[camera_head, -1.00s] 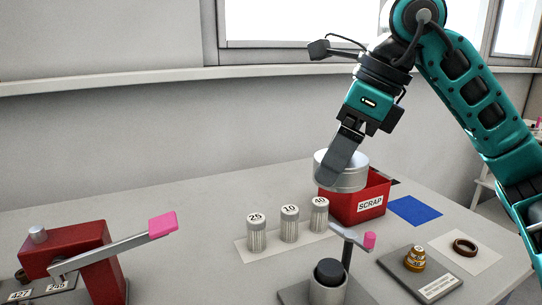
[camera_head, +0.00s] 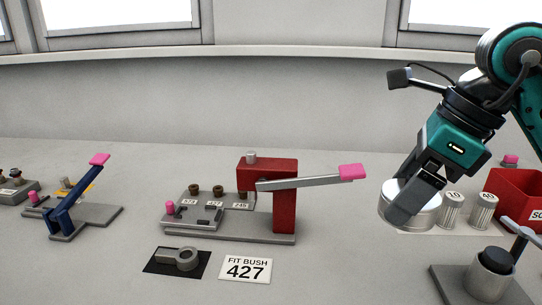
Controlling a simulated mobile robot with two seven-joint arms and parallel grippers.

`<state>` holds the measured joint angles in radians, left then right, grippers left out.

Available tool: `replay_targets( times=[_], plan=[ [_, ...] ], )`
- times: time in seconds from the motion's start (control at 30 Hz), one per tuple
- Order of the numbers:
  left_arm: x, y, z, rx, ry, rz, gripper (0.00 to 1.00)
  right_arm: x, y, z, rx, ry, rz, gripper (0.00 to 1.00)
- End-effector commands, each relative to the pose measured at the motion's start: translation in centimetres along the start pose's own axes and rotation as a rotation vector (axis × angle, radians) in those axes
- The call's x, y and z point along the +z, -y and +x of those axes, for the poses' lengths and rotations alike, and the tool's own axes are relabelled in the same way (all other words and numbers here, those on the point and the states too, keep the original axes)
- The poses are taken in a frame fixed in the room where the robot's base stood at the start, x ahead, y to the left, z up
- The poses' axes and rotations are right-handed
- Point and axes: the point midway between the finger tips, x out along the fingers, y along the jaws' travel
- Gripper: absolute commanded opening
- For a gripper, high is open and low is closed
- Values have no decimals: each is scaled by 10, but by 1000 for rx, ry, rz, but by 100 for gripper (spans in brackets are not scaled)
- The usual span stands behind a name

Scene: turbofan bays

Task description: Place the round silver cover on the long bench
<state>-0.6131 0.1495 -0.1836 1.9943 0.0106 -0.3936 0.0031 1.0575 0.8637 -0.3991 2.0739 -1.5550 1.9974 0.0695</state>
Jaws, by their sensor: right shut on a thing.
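The round silver cover (camera_head: 422,218) is in the grip of my right gripper (camera_head: 412,200) at the right of the head view. It is held near the labelled cylinders, apparently above the bench, and the gripper hides part of its top. The long grey bench (camera_head: 340,265) runs across the whole view. My left gripper is not in view.
A red lever press (camera_head: 284,200) with a pink handle stands mid-bench, left of the cover. A blue lever tool (camera_head: 75,205) is farther left. Bench front centre is clear.

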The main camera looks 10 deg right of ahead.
Motion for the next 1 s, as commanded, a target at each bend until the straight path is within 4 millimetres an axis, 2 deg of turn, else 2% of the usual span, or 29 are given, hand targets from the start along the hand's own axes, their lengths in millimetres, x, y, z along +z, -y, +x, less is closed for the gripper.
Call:
replay_targets(
  times=[0.17,0.27,0.5,0.7,0.83,1.0],
  plan=[
    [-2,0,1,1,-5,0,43,-1,0,2,0,1,-1,46],
    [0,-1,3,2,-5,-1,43,-6,0,14,1,-1,0,46],
    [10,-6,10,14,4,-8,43,-30,0,71,4,-3,3,46],
    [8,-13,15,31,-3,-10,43,-50,-1,118,3,-2,2,46],
    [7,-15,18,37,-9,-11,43,-58,-1,140,2,0,1,46],
    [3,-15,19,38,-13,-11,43,-63,0,152,0,1,-1,46]
  ],
)
